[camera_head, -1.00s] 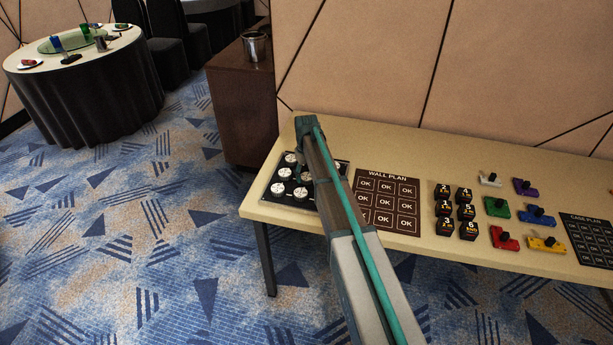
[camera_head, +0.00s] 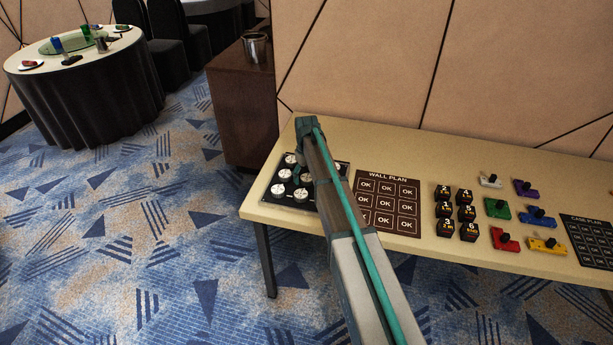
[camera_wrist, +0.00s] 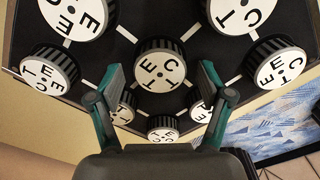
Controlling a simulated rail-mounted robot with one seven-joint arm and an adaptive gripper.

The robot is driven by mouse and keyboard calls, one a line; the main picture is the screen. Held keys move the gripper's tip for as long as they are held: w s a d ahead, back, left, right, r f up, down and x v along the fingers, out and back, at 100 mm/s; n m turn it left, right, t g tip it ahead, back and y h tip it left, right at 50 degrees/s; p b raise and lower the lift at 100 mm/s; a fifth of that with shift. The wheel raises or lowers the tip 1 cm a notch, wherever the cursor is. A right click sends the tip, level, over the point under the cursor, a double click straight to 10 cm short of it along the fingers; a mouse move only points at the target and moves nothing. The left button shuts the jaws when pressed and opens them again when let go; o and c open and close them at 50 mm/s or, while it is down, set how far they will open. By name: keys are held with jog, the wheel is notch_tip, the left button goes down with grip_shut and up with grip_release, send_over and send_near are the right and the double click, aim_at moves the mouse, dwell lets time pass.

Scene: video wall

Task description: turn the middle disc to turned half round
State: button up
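The middle disc (camera_wrist: 160,65) is a white-faced knob with a dark ribbed rim and black letters, at the centre of the wrist view. White lines run from it across a black board to the neighbouring discs. My gripper (camera_wrist: 162,73) is open, with its two fingers apart on the left and right of the near part of this disc. I cannot tell whether either finger touches the rim. In the head view the disc board (camera_head: 267,194) lies at the left end of the table, and my arm hides the middle disc and most of the gripper.
Several similar discs surround the middle one closely, such as the left one (camera_wrist: 48,72) and the right one (camera_wrist: 277,65). On the table (camera_head: 330,138), a wall plan (camera_head: 362,222), black cubes (camera_head: 444,210) and coloured blocks (camera_head: 497,208) lie further right.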

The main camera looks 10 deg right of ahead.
aim_at(306, 177)
notch_tip(306, 177, up, 12)
dwell(0.7)
jog(key=shift+a+f, duration=0.1)
